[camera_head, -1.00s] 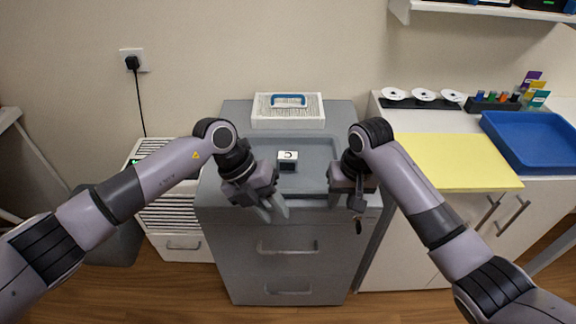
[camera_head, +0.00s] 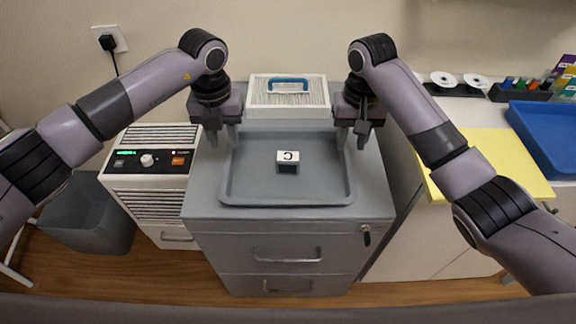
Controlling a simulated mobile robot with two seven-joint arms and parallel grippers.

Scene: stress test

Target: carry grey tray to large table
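The grey tray (camera_head: 318,197) lies flat on top of a grey drawer cabinet (camera_head: 205,195). A small dark block with a white top marked C (camera_head: 288,161) stands in the middle of the tray. My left gripper (camera_head: 222,142) points down at the tray's far left side, its fingers apart near the rim. My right gripper (camera_head: 352,142) points down at the far right side, its fingers also apart. I cannot tell whether either touches the rim. No table is clearly identifiable; a white counter (camera_head: 470,113) stands at the right.
A white box with a blue handle (camera_head: 288,100) stands behind the tray, between my grippers. A yellow mat (camera_head: 490,160) and a blue tray (camera_head: 550,140) lie on the counter. A white appliance (camera_head: 150,185) and a grey bin (camera_head: 88,215) stand left of the cabinet.

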